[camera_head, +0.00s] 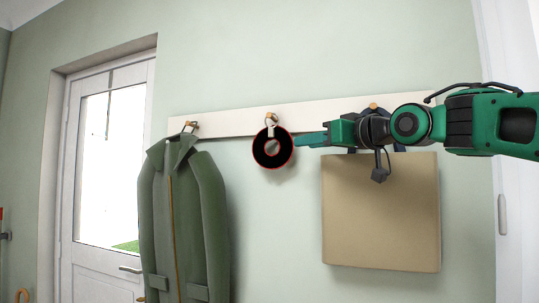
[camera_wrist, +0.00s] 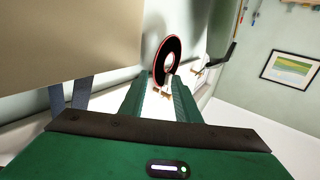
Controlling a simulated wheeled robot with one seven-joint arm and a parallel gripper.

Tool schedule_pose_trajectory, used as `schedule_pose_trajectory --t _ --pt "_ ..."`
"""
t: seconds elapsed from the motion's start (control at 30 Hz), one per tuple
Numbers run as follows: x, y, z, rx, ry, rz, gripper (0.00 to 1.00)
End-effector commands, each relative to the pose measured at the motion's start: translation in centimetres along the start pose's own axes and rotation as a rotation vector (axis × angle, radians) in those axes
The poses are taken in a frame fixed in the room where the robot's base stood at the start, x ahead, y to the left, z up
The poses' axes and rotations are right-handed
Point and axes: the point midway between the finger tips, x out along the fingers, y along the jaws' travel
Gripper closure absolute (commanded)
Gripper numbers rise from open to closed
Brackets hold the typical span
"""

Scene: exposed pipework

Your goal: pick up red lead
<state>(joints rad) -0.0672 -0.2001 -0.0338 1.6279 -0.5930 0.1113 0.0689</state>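The red lead looks like a black disc with a thin red rim and a hole in its middle (camera_head: 261,153). It hangs from the middle peg (camera_head: 271,116) of the wall rail by a pale loop. In the wrist view the lead (camera_wrist: 161,49) stands just beyond the fingertips, seen nearly edge-on. My gripper (camera_head: 299,140) reaches in from the right, its tips close to the disc's right edge. In the wrist view my gripper (camera_wrist: 158,88) has its two green fingers apart, with a gap between them. I cannot tell whether a fingertip touches the lead.
A beige bag (camera_head: 380,215) hangs below my arm, close under it. A green coat (camera_head: 185,225) hangs left of the lead. The pale rail (camera_head: 230,124) runs along the wall. A white door (camera_head: 105,165) is at left. Bare wall lies below the lead.

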Motion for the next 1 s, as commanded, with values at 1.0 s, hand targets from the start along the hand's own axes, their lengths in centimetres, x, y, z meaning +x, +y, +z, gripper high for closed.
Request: schedule_pose_trajectory --t 1.0 --pt "11.0 -1.0 -0.5 0.0 -0.001 -0.013 0.7"
